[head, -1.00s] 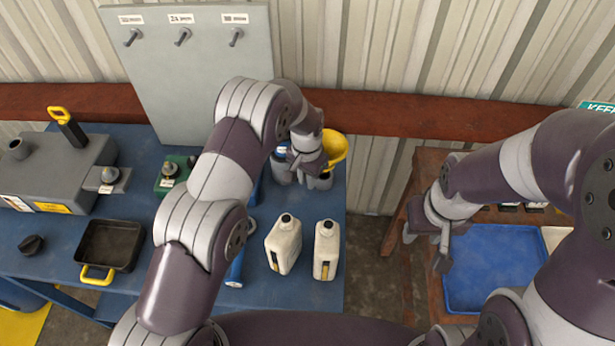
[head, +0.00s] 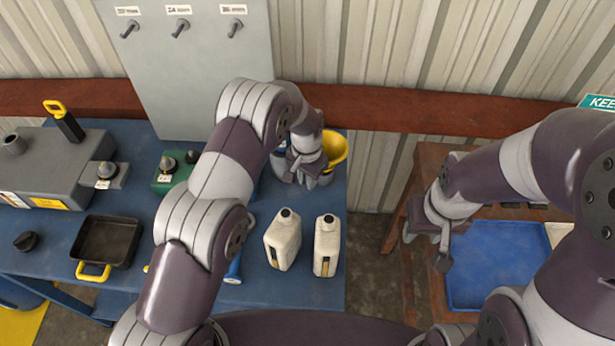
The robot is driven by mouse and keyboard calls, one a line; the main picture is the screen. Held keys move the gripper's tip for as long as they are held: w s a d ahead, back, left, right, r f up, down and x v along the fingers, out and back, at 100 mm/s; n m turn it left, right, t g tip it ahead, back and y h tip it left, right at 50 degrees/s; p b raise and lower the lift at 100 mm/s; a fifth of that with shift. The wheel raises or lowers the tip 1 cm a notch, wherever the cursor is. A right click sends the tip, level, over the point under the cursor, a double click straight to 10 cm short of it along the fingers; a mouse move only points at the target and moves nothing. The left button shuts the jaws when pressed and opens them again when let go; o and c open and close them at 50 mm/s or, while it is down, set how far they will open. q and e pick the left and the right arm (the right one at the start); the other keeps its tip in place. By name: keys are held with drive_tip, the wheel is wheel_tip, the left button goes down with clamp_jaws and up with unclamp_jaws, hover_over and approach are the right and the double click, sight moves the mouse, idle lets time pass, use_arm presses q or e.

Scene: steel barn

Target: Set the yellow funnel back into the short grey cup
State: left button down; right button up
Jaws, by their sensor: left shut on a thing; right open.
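The yellow funnel (head: 335,150) shows at the back right of the blue bench, its wide mouth just right of my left gripper. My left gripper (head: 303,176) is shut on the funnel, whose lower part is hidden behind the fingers. A grey cup (head: 324,180) shows only in part, below the funnel and beside the fingers; I cannot tell whether the funnel's spout is inside it. My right gripper (head: 441,250) is open and empty, left of the blue tray.
Two white bottles (head: 283,240) (head: 327,246) stand at the bench's right front. A black pan (head: 107,240) and a grey tank (head: 50,165) are at the left. A blue tray (head: 495,262) lies on the wooden table.

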use_arm(q)
drive_tip(key=shift+f+b, duration=1.05)
drive_tip(key=shift+f, duration=0.4)
drive_tip(key=c, duration=1)
unclamp_jaws()
wheel_tip(320, 180, up, 6)
drive_tip(key=b, duration=0.2)
drive_tip(key=shift+w+r+b, duration=0.1)
drive_tip(key=shift+b, duration=0.3)
wheel_tip(320, 180, up, 6)
drive_tip(key=shift+f, duration=0.1)
drive_tip(key=shift+a+r, duration=0.1)
drive_tip(key=shift+r, duration=0.3)
wheel_tip(320, 180, up, 5)
drive_tip(key=p, duration=0.5)
